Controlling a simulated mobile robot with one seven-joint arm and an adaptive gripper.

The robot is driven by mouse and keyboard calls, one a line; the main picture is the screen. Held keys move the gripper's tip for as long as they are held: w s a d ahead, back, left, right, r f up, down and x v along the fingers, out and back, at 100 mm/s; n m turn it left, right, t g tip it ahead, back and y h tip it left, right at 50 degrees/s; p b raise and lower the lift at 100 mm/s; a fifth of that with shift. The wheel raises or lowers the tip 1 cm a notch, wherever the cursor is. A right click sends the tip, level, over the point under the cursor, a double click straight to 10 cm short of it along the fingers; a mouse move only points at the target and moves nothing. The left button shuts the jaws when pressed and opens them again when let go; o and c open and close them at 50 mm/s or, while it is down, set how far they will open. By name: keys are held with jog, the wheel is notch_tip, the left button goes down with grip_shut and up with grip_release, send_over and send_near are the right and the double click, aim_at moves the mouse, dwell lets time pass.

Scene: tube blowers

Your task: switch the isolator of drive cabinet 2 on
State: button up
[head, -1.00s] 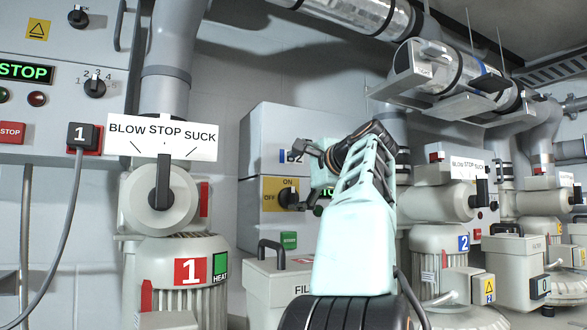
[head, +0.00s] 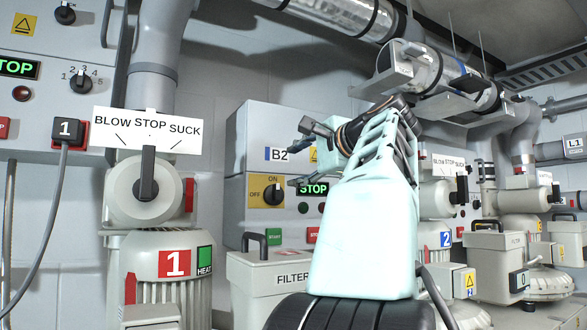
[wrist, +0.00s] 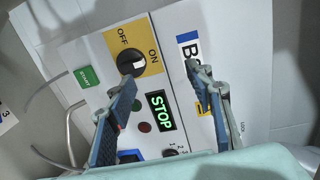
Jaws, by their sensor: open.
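The isolator is a black rotary knob (head: 273,193) on a yellow OFF/ON plate on the cabinet marked B2 (head: 240,155). OFF is at the knob's left and ON above it in the head view; I cannot tell surely which mark it points at. In the wrist view the knob (wrist: 130,62) lies just beyond the left fingertip, on the yellow plate (wrist: 150,60). My gripper (head: 303,165) is open and empty, in front of the cabinet, right of the knob. In the wrist view its fingers (wrist: 160,76) stand apart on either side of the STOP display (wrist: 160,110).
A green START button (head: 275,237) and a red stop button (head: 312,234) sit below the display. A filter box (head: 262,275) with a handle stands below the cabinet. Blower 1 (head: 150,190) is at the left, with a hanging cable. Pipes run overhead.

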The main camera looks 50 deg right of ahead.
jog(key=shift+f+v, duration=0.15)
jog(key=shift+v, duration=1)
jog(key=shift+f+v, duration=0.2)
jog(key=shift+v, duration=0.9)
jog(key=shift+a, duration=0.15)
